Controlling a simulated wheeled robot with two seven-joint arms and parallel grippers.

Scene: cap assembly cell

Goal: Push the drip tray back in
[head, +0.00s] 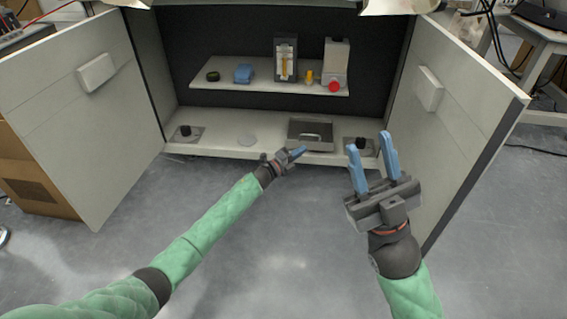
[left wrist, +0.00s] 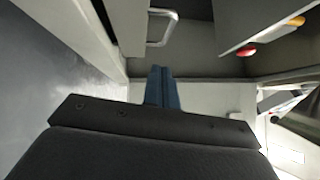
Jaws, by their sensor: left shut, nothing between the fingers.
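The drip tray (head: 296,133) is a grey, shallow box with a pale handle on its front. It sits on the cabinet floor, right of centre, close to the front edge. In the left wrist view, the tray's handle (left wrist: 164,30) shows at the top, beyond my fingertips. My left gripper (head: 300,152) is shut and empty, just in front of the tray's lower left. Its closed blue fingers also show in the left wrist view (left wrist: 162,72); whether they touch the tray I cannot tell. My right gripper (head: 370,155) is open and empty, to the right of the tray.
Both cabinet doors, left (head: 85,120) and right (head: 455,120), stand open. Black knobs on plates flank the tray at left (head: 186,131) and right (head: 361,144). The shelf (head: 250,87) above holds several items.

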